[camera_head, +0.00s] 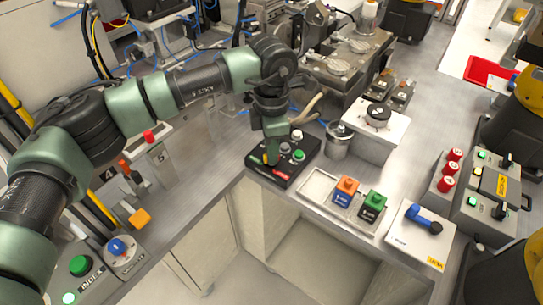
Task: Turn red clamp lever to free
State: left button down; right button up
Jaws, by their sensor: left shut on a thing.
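My left gripper (271,158) comes down from above onto a black control box (297,172) near the middle of the counter. It is shut on a small part at the box's left side, mostly hidden by the fingers. A yellow-green bit shows beside the fingertips. A red strip (280,172) shows on the box just right of the fingers; I cannot tell whether it is a lever or a label. My right gripper is not in view.
Yellow arms stand at the right edge.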

pick_arm(q)
jog(key=shift+d+m, duration=0.1)
jog(key=shift+m, duration=0.2)
dwell(0.4)
jog(key=c, duration=1.4)
grip_release()
jog(key=shift+c, duration=0.2)
notch_tip(320, 180, up, 8)
jog(key=shift+f+b, duration=0.1)
jog(key=shift+b, duration=0.75)
